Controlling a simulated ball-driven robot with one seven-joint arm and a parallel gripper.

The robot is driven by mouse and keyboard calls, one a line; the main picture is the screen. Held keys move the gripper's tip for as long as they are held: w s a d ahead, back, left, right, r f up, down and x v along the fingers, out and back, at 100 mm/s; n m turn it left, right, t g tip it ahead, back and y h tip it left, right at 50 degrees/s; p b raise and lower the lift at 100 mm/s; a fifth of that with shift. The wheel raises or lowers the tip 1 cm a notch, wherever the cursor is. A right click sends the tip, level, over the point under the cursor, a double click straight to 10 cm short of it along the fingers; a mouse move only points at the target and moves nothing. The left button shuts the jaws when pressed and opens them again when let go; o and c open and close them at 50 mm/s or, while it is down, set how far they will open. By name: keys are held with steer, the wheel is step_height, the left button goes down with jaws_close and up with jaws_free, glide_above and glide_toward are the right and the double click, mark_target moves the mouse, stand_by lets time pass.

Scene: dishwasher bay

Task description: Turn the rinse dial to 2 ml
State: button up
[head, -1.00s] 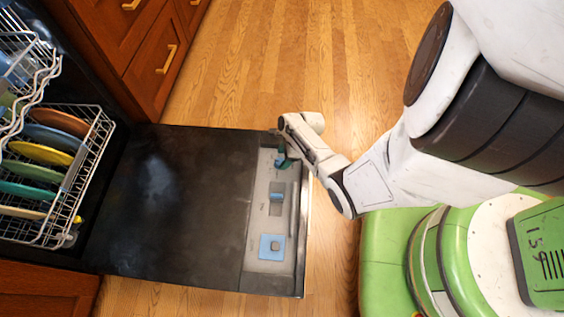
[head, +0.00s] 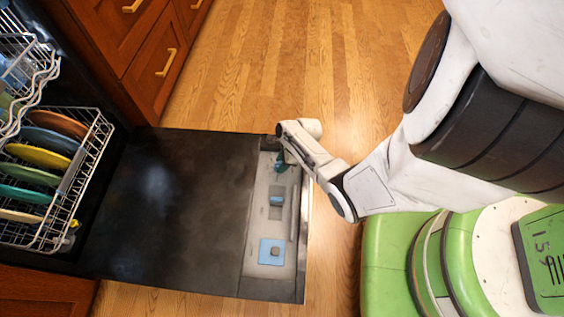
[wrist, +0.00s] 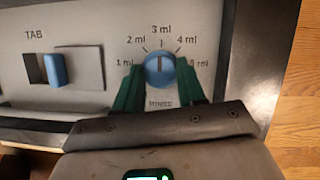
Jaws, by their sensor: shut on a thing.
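The rinse dial (wrist: 159,69) is a round blue knob on the grey panel, with labels from 1 ml to 5 ml arced above it. Its dark pointer line stands nearly upright, toward the 3 ml mark; the 2 ml mark (wrist: 137,40) is up and left of it. My gripper (wrist: 160,88) is shut on the dial, one green finger at its left side and one at its right. The fingers partly cover the 1 ml and 5 ml labels. In the head view my gripper (head: 281,164) is at the panel's far end, and my arm mostly hides the dial.
A blue sliding tab (wrist: 55,70) in a recess labelled TAB sits left of the dial. A blue square with a grey knob (head: 275,251) is at the panel's near end. The dishwasher door (head: 175,210) lies open and clear; a rack (head: 97,148) holds several plates.

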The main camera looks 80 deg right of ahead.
steer(key=shift+c, duration=1.1)
steer(key=shift+n, duration=0.3)
steer(key=n, duration=0.2)
steer(key=n+y, duration=0.1)
steer(key=n, duration=0.1)
steer(key=shift+w+d+g+y, duration=0.1)
steer(key=shift+w+g+y, duration=0.05)
steer(key=shift+g+y, duration=0.2)
steer(key=shift+n+g+y, duration=0.35)
steer(key=shift+n+g, duration=0.1)
steer(key=shift+n, duration=1.15)
steer(key=o, duration=1.1)
steer(key=shift+d, duration=0.1)
steer(key=shift+c, duration=0.2)
